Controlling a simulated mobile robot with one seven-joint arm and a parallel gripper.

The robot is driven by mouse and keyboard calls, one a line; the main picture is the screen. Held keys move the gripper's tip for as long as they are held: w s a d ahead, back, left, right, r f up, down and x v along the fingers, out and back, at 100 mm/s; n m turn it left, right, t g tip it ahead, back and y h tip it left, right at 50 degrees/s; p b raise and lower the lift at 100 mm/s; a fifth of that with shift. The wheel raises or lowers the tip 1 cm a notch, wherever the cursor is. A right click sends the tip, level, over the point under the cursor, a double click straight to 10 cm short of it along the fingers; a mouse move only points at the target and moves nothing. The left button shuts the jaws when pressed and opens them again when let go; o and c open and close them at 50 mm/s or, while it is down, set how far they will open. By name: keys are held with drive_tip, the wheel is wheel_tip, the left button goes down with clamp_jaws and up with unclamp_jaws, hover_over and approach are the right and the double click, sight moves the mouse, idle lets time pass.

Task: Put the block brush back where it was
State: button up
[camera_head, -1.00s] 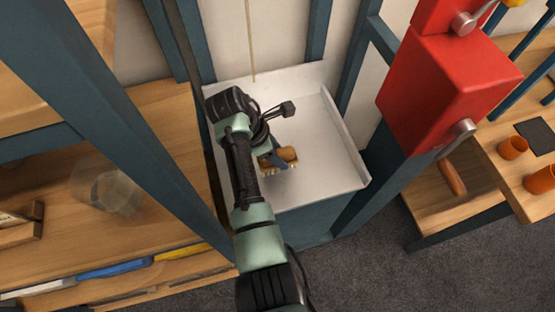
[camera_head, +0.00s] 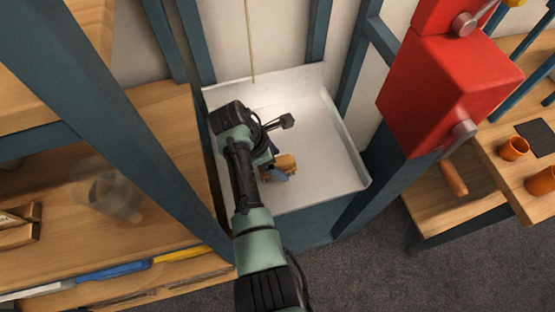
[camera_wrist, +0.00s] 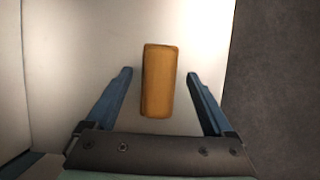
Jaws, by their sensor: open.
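The block brush (camera_head: 284,164) lies in the white tray (camera_head: 329,137), partly hidden by my arm in the head view. In the wrist view its plain wooden block (camera_wrist: 159,80) shows from above, lengthwise between my fingers. My gripper (camera_wrist: 159,76) is open, with one blue finger on each side of the block. A gap shows between the block and each finger, so neither touches it. In the head view my gripper (camera_head: 276,161) is at the brush, mostly hidden behind my wrist.
A red box-shaped machine (camera_head: 440,90) with metal knobs stands to the right. A wooden bench (camera_head: 130,215) with a clear container (camera_head: 115,193) is at the left. Blue posts flank the tray. Orange cups (camera_head: 513,149) stand on a right-hand bench.

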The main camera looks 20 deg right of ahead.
drive_tip(key=p+v, duration=0.1)
drive_tip(key=v, duration=1.1)
drive_tip(key=shift+d+f, duration=0.1)
